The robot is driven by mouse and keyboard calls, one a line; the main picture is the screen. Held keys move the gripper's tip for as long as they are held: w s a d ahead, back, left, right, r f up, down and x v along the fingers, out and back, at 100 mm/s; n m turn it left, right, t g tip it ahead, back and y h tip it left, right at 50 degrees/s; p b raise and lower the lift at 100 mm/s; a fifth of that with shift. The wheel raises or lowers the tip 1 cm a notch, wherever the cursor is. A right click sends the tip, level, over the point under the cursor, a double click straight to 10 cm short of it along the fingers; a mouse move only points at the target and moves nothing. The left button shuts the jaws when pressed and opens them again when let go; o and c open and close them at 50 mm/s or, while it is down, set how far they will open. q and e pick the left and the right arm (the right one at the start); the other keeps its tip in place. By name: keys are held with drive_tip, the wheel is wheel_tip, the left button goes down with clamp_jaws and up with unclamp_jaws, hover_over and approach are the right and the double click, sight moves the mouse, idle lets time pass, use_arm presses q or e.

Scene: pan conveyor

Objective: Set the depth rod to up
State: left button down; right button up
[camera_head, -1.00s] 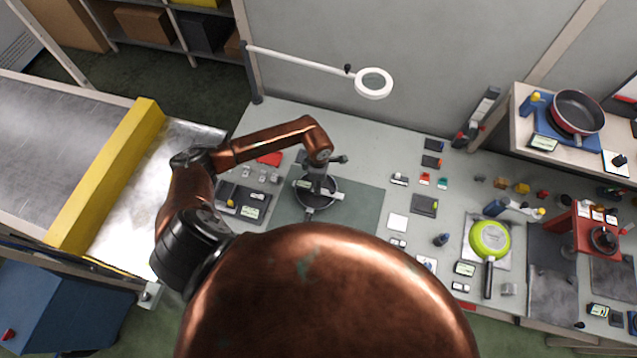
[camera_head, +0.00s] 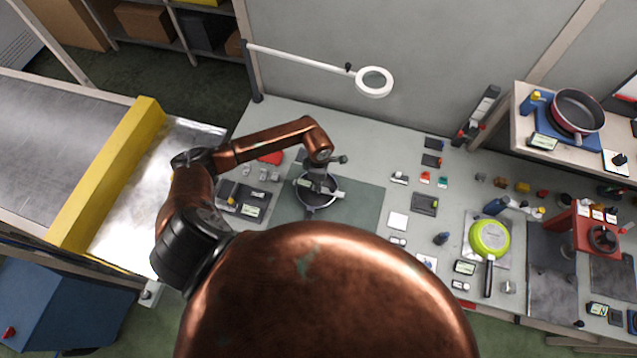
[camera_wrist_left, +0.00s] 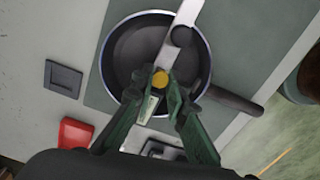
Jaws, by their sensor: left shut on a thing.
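A dark pan (camera_wrist_left: 130,48) lies on a green mat, its handle pointing right in the left wrist view; in the head view the pan (camera_head: 328,203) is partly hidden by my left arm. A pale flat bar (camera_wrist_left: 187,14) with a dark round knob (camera_wrist_left: 181,36) crosses above the pan. My left gripper (camera_wrist_left: 167,94) is over the pan, its green fingers closed around a small yellow-capped piece (camera_wrist_left: 160,79), which looks like the top of the depth rod. The rod below it is hidden. In the head view my left gripper (camera_head: 319,176) is small above the pan. My right gripper is out of view.
A red block (camera_wrist_left: 75,133) and a dark square plate (camera_wrist_left: 63,78) lie beside the mat (camera_wrist_left: 238,45). A white-ringed lamp (camera_head: 373,82) reaches over the bench. A green pan (camera_head: 490,240) and a red stand (camera_head: 590,232) stand to the right.

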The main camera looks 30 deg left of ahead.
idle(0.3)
use_arm(q)
wheel_tip(320, 180, up, 4)
drive_tip(key=shift+r+p, duration=0.1)
drive_tip(key=shift+p, duration=0.5)
drive_tip(key=c, duration=1.9)
unclamp_jaws()
wheel_tip(320, 180, up, 12)
drive_tip(key=shift+f, duration=0.1)
